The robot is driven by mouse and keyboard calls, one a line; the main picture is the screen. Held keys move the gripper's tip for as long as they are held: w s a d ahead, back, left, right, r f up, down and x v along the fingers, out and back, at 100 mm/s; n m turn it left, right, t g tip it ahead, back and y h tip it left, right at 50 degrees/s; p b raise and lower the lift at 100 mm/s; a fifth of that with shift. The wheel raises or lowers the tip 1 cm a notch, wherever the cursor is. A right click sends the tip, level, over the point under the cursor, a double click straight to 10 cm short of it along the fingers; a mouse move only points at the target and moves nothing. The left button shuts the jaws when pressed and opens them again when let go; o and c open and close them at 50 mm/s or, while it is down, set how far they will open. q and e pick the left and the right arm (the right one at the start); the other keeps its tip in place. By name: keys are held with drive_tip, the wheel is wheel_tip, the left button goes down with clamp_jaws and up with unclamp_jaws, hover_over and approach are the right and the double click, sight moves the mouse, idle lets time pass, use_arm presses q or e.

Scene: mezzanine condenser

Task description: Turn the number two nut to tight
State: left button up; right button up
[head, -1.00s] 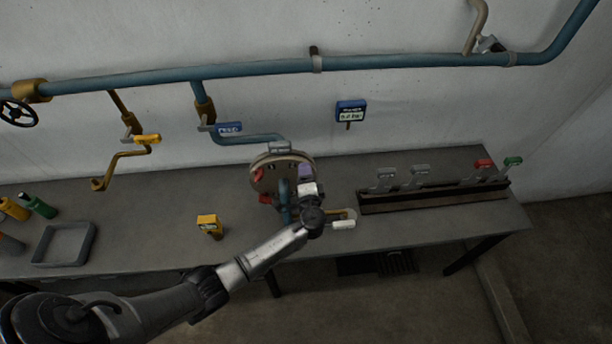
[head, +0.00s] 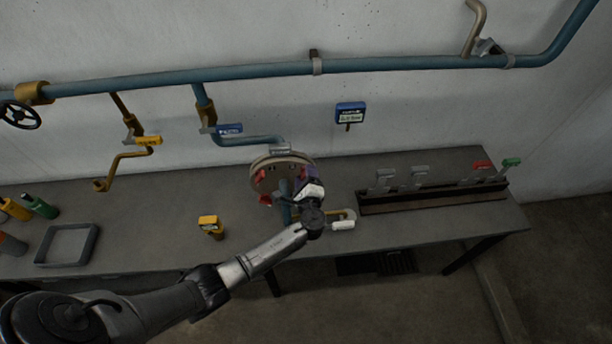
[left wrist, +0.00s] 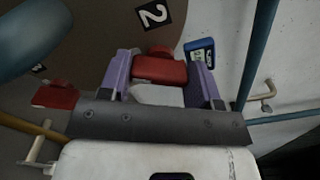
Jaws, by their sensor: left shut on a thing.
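A round brown flange cover (head: 268,180) with red nuts stands above the bench, at the end of a blue pipe. In the left wrist view the black "2" label (left wrist: 152,14) is on the cover, just above a red nut (left wrist: 160,69). My left gripper (head: 310,176) is at the right side of the cover. Its purple fingers (left wrist: 160,80) stand on both sides of the number two nut and are shut on it. Another red nut (left wrist: 55,95) shows at the left of the wrist view, free of the gripper. In the head view the gripper hides the held nut.
A rack with grey, red and green levers (head: 432,200) stands on the right of the bench. A yellow-topped block (head: 210,225), a grey tray (head: 68,244) and bottles (head: 40,206) are on the left.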

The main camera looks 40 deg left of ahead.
idle(0.5)
use_arm(q)
drive_tip(key=o, duration=0.6)
drive_tip(key=shift+c, duration=0.2)
drive_tip(key=o, duration=0.4)
drive_tip(key=shift+c, duration=0.2)
drive_tip(key=b+v, duration=0.2)
drive_tip(key=v, duration=1.1)
drive_tip(key=shift+s+d, duration=0.3)
